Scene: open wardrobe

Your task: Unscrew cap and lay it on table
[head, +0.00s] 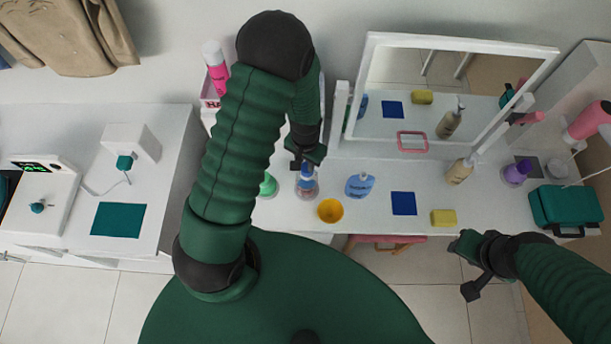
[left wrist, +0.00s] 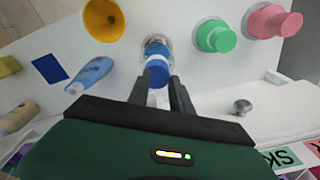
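A small clear bottle (head: 309,191) stands on the white table (head: 440,185), with a blue cap (left wrist: 157,73) at its top. My left gripper (head: 306,166) is above the bottle and points down at it. In the left wrist view, the two fingers of the left gripper (left wrist: 157,84) stand on either side of the cap, very close to it. I cannot tell whether they press on it. The cap looks to be on the bottle. My right gripper (head: 474,268) is open and empty in front of the table at the right.
A blue cloth (head: 403,204) and a yellow sponge (head: 443,217) lie further right. A mirror (head: 450,90) stands behind.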

